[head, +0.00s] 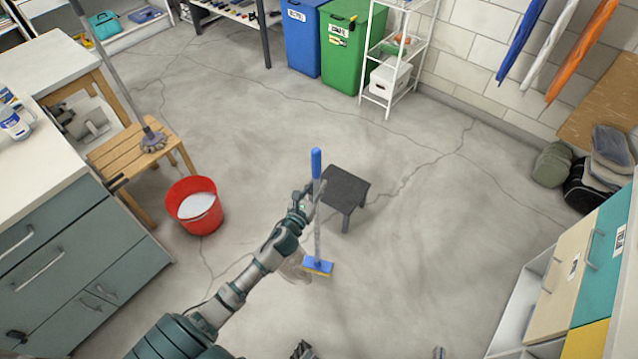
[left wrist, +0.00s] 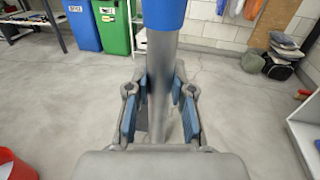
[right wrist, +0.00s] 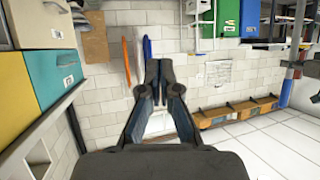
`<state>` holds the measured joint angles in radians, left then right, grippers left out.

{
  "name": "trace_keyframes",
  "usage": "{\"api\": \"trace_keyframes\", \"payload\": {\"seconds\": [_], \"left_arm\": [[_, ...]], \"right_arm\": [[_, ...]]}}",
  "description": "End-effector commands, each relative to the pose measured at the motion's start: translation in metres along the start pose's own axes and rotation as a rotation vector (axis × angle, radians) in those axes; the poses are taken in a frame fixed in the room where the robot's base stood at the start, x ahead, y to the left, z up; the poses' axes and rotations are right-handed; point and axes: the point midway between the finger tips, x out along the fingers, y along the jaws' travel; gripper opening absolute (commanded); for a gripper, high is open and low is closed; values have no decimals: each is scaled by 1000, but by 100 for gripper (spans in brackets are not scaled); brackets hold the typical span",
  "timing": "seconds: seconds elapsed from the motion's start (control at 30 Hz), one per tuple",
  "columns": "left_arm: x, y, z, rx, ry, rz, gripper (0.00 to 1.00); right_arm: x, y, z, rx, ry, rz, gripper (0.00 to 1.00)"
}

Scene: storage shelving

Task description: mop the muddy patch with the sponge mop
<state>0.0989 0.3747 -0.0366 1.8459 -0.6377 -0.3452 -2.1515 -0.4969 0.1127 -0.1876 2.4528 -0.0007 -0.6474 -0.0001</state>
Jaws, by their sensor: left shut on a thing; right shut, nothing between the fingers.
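The sponge mop has a blue grip (head: 316,163), a grey pole and a blue head (head: 318,266) with a yellow sponge edge. It stands nearly upright, its head at the floor. My left gripper (head: 310,198) is shut on the pole below the grip; the pole (left wrist: 161,75) also passes between its fingers in the left wrist view. The muddy patch (head: 294,268) is a faint brown stain just left of the mop head, partly hidden by my left forearm. My right gripper (right wrist: 166,68) is shut and empty in the right wrist view, facing the wall.
A dark stool (head: 345,187) stands just right of the mop pole. A red bucket (head: 194,207) stands to the left, near a wooden bench (head: 120,158) with another mop. Drawers (head: 560,270) line the right. Open floor lies right of the mop.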

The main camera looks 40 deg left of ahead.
Motion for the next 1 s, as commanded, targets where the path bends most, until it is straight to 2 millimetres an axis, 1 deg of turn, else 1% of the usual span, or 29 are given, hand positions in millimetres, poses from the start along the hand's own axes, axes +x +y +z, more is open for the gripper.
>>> {"api": "trace_keyframes", "payload": {"seconds": [0.03,0.2,0.3,0.5,0.7,1.0], "left_arm": [[0,0,-6,0,1,0,0],[0,0,-16,1,2,0,0],[0,0,-22,0,2,-1,0],[0,0,-28,0,0,-1,0],[0,0,-28,1,-2,-1,0],[0,0,-27,1,-2,-2,0]], "right_arm": [[3,-1,-4,2,43,-3,0],[7,-6,-30,7,215,-15,0],[6,-9,-45,11,318,-22,0],[0,-12,-66,17,462,-29,0],[-3,-13,-75,20,515,-32,0],[-2,-13,-75,20,516,-32,0]]}}
